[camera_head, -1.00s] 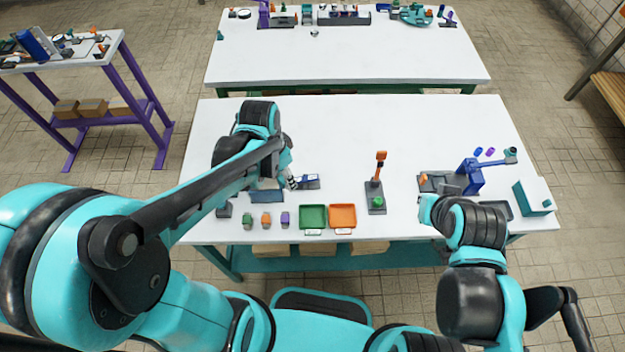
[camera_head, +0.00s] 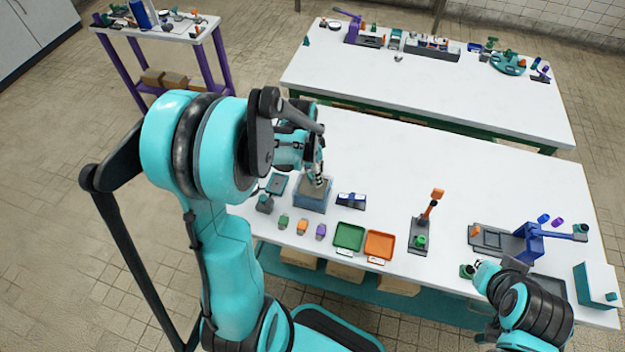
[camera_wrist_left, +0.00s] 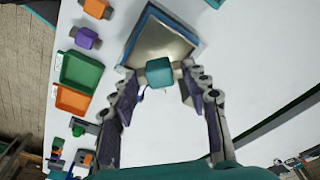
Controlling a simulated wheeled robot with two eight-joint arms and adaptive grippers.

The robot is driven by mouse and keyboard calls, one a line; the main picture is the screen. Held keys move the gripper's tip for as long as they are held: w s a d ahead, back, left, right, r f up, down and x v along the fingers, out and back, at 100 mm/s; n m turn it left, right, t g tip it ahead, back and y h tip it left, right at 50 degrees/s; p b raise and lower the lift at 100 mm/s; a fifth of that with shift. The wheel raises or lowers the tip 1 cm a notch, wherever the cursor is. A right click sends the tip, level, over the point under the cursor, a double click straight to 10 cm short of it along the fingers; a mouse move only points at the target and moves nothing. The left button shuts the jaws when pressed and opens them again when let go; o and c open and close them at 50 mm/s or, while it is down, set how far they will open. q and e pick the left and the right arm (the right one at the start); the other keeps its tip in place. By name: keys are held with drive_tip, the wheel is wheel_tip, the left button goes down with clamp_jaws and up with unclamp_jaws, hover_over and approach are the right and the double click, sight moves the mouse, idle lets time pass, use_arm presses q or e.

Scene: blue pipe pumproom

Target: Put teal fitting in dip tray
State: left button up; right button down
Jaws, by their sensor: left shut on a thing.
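The teal fitting (camera_wrist_left: 159,72) is a small block held between the fingers of my left gripper (camera_wrist_left: 160,88) in the left wrist view. The dip tray (camera_wrist_left: 195,38) is a blue-rimmed, open box with a grey-brown inside, just past the fitting. In the head view my left gripper (camera_head: 317,180) is over the dip tray (camera_head: 310,205), on the left part of the near table. The fitting is hidden there by the gripper. I cannot tell its exact height over the tray. My right arm is at the lower right, and its fingers do not show.
Green (camera_head: 349,238) and orange (camera_head: 380,246) shallow trays stand to the right. Small green, orange and purple (camera_head: 321,231) blocks stand in front, and a blue-and-grey item (camera_head: 351,200) lies close by. A stand with an orange top (camera_head: 421,232) is farther right. The table's back middle is clear.

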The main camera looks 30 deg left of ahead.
sight(311, 175)
use_arm(q)
wheel_tip(311, 175, down, 3)
drive_tip(key=shift+b, duration=0.55)
drive_tip(key=shift+f, duration=0.2)
drive_tip(key=shift+f, duration=0.15)
drive_tip(key=o, duration=1.3)
drive_tip(key=shift+o, duration=0.2)
